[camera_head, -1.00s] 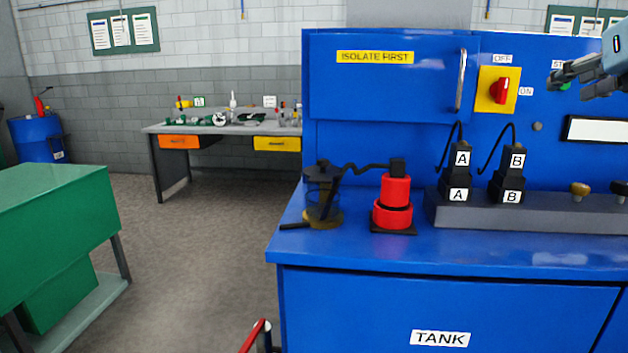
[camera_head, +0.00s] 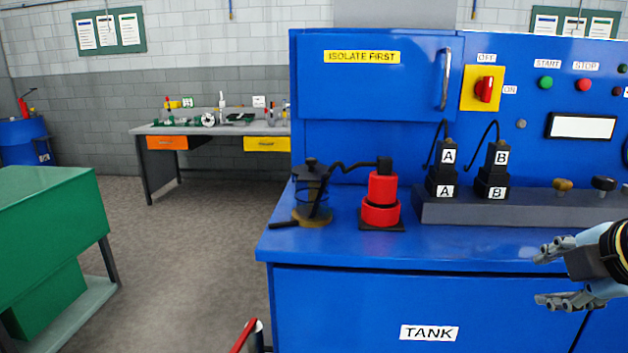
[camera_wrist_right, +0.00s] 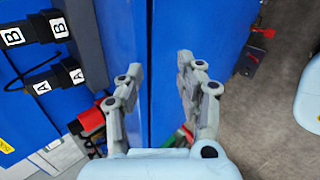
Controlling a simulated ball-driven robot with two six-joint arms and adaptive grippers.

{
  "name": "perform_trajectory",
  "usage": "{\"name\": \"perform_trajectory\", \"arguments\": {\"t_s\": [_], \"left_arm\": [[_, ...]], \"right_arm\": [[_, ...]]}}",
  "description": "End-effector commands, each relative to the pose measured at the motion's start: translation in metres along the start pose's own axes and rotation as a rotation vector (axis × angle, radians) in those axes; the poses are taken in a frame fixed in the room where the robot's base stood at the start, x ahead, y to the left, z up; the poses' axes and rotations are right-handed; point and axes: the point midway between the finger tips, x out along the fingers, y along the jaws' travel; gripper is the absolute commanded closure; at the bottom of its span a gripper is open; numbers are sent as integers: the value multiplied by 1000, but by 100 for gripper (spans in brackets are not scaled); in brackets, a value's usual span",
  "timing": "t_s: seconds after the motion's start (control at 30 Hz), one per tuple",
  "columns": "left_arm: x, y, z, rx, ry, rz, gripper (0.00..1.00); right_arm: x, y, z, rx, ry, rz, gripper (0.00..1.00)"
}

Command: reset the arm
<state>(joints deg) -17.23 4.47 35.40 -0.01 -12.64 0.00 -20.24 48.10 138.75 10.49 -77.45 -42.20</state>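My right gripper (camera_head: 545,275) is at the right edge of the head view, in front of the blue bench's front edge and below the A and B connectors. Its two fingers are spread apart with nothing between them. In the right wrist view the open fingers (camera_wrist_right: 158,85) show above the blue bench surface and its edge. My left gripper does not show in the head view.
The blue bench (camera_head: 480,245) carries a red cylinder device (camera_head: 380,205), a glass jar with a dark lid (camera_head: 312,195) and connectors A (camera_head: 443,168) and B (camera_head: 493,170). A red switch (camera_head: 485,89) is on the panel. Open floor (camera_head: 190,260) lies left, beside a green cabinet (camera_head: 50,225).

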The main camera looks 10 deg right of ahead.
Motion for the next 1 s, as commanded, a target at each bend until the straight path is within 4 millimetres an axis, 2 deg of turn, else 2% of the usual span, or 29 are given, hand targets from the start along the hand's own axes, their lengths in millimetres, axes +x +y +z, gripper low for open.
{"name": "perform_trajectory", "arguments": {"t_s": [0.03, 0.1, 0.2, 0.4, 0.53, 0.57, 0.6, 0.77, 0.87, 0.97, 1.0], "left_arm": [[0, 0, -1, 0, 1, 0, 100], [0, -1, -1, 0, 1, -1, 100], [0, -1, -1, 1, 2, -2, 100], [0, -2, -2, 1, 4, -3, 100], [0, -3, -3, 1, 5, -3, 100], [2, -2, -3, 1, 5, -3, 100], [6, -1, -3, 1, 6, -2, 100], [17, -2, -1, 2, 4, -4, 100], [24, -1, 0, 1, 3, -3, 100], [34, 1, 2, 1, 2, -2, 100], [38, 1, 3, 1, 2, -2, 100]], "right_arm": [[0, -32, -12, 170, 8, -61, 63], [-3, -66, -24, 382, -5, -131, 63], [-10, -105, -39, 637, -39, -217, 63], [-28, -163, -66, 1035, -129, -355, 63], [-42, -192, -82, 1253, -204, -432, 63], [-36, -199, -84, 1274, -217, -440, 63], [-17, -209, -83, 1261, -223, -439, 63], [42, -251, -85, 1256, -243, -454, 63], [81, -286, -85, 1255, -260, -466, 63], [122, -332, -83, 1254, -279, -481, 63], [138, -355, -82, 1253, -288, -488, 63]]}}
